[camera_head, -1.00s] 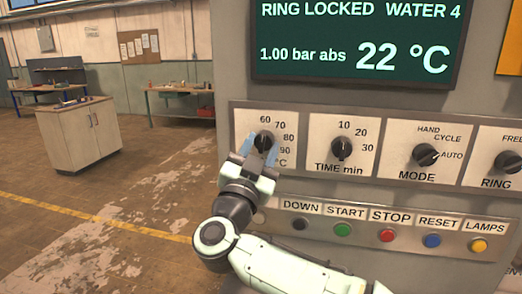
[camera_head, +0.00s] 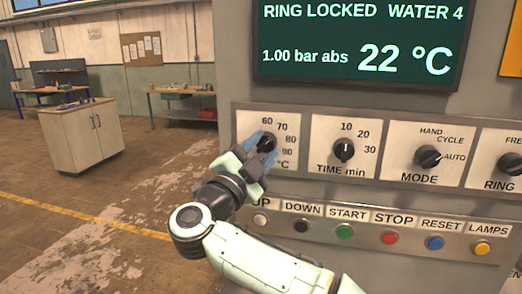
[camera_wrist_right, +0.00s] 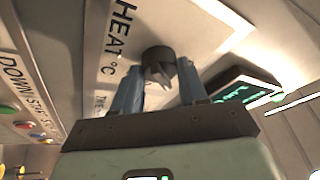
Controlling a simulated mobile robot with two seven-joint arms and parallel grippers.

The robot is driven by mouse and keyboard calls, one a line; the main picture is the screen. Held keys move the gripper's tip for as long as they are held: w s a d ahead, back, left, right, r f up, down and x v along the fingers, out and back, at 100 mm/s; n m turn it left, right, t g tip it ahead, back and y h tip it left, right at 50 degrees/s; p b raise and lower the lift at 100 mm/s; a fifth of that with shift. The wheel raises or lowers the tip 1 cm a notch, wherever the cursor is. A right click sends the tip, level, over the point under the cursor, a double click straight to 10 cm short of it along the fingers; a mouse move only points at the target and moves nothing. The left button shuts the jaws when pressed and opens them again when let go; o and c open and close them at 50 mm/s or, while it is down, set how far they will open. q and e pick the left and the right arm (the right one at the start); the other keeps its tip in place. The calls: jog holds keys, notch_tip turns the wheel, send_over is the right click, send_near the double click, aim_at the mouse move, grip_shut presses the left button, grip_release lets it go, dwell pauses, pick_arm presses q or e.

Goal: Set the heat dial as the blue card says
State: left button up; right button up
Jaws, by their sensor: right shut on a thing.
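The heat dial (camera_head: 267,142) is a black knob on a pale plate at the left end of the control panel, with 60, 70, 80 and 90 marked round it. My right gripper (camera_head: 261,147) reaches up to it from the lower left, its blue fingers shut on the knob. In the right wrist view the dial (camera_wrist_right: 158,65) sits between the two fingers (camera_wrist_right: 160,88), beside the lettering HEAT °C. The fingers partly cover the dial, and I cannot tell which mark it points to. The blue card is not in view. My left gripper is not in view.
To the right are the time dial (camera_head: 343,150) and mode dial (camera_head: 428,157). Below runs a row of coloured buttons, including green START (camera_head: 344,231) and red STOP (camera_head: 389,238). The screen (camera_head: 358,45) above reads 22 °C and RING LOCKED. Open floor lies left.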

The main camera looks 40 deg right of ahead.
dwell(0.3)
jog(key=o, duration=1)
jog(key=shift+o, duration=0.2)
jog(key=b+v, duration=0.1)
jog(key=v, duration=1.2)
jog(key=shift+a, duration=0.25)
jog(key=shift+f, duration=0.1)
